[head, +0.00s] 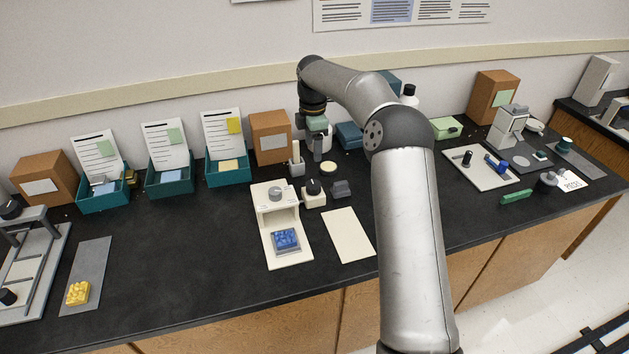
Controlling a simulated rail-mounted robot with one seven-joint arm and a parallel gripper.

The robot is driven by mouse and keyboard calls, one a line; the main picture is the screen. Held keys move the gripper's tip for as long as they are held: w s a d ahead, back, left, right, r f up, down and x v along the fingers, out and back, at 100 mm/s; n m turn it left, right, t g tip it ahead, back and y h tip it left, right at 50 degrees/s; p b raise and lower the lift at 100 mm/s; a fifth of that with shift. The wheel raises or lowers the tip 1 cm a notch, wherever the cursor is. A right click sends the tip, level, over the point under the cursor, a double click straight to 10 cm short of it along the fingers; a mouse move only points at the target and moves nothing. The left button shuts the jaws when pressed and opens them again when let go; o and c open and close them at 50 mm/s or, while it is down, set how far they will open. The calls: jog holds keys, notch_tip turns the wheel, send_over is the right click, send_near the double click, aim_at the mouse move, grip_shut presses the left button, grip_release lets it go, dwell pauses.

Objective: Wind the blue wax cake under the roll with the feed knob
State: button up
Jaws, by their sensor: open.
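The blue wax cake (286,239) is a studded block lying on the front of the cream base plate of a small press (272,210). It sits in front of the press's upright housing, apart from it. A grey round knob (275,194) is on top of the housing. A dark round knob (313,186) stands on a cream block at its right side; I cannot tell which one is the feed knob. The roll is not clearly visible. My gripper (317,157) is open, pointing down behind and above the dark knob, clear of it and of the wax cake.
A cream holder (296,165) stands close to my gripper's left, and a pale round dish (327,168) to its right. A dark grey block (341,189) sits right of the knob. A flat cream sheet (348,236) lies right of the press. The counter left of the press is clear.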

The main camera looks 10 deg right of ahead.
aim_at(314, 184)
notch_tip(314, 184, down, 14)
jog(key=shift+f+p, duration=0.15)
jog(key=shift+p, duration=0.85)
jog(key=c, duration=1)
